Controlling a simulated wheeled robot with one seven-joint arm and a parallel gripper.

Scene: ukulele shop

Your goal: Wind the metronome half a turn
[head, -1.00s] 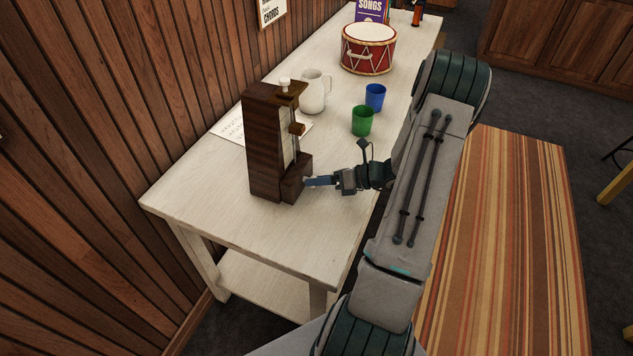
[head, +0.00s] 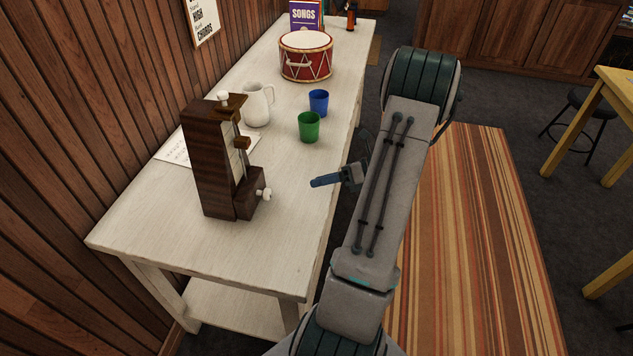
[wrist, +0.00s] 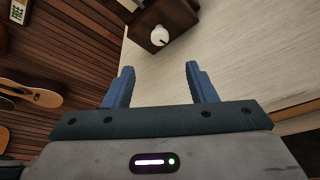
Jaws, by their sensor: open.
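The metronome (head: 212,160) is a dark wooden upright case near the front end of the white table. Its white winding key (head: 264,194) sticks out from the lower right side. In the wrist view the white key (wrist: 160,38) shows on the dark base (wrist: 165,20), beyond the fingertips. My gripper (head: 314,183) is to the right of the key, apart from it, over the table's right side. In the wrist view my gripper (wrist: 160,70) has its two blue fingers spread with nothing between them.
On the white table (head: 200,255) behind the metronome stand a white pitcher (head: 257,106), a green cup (head: 309,128), a blue cup (head: 319,102) and a red drum (head: 306,58). A paper sheet (head: 176,152) lies by the metronome. The tabletop between gripper and key is clear.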

